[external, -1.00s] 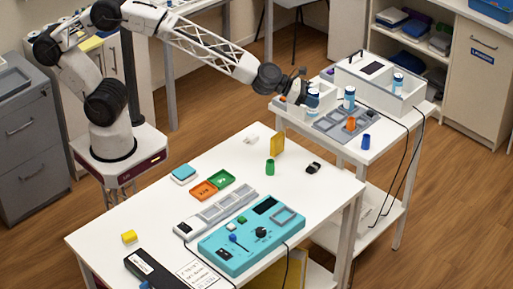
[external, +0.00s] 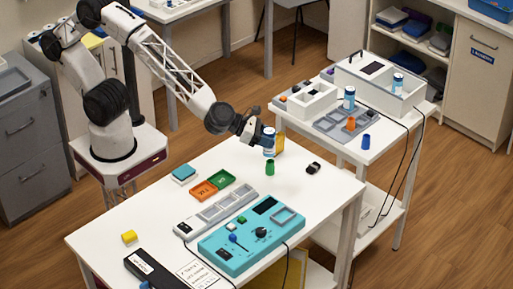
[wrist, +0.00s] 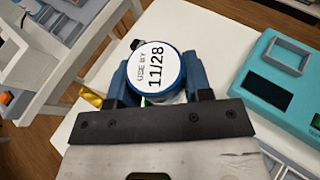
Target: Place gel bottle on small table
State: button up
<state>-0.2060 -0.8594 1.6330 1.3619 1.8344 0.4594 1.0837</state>
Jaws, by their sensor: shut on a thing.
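In the wrist view the bottle's round lid (wrist: 158,66) reads "USE BY 11/28" and sits between the blue fingers. The smaller white side table (external: 385,150) stands behind and to the right.
A teal panel (external: 250,237) lies nearer the front. An open white container (external: 306,99) stands on the side table.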

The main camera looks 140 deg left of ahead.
jog(key=s+d+f, duration=0.1)
jog(key=s+d, duration=0.1)
jog(key=d, duration=0.4)
jog(key=s+d+f, duration=0.2)
jog(key=d, duration=0.3)
jog(key=s+d+f, duration=0.2)
jog(key=s+d, duration=0.7)
jog(key=s, duration=0.1)
jog(key=s+d+f+m+t+h, duration=0.1)
jog(key=s+d, duration=0.9)
jog(key=s, duration=0.1)
jog(key=shift+d+f+m+h, duration=0.3)
jog(key=shift+f, duration=0.1)
jog(key=shift+s, duration=0.1)
jog(key=w+d+f, duration=0.1)
jog(key=w+d, duration=0.2)
jog(key=w, duration=1.2)
jog(key=shift+w+f, duration=0.25)
jog(key=shift+w, duration=0.15)
jog(key=shift+f, duration=1.75)
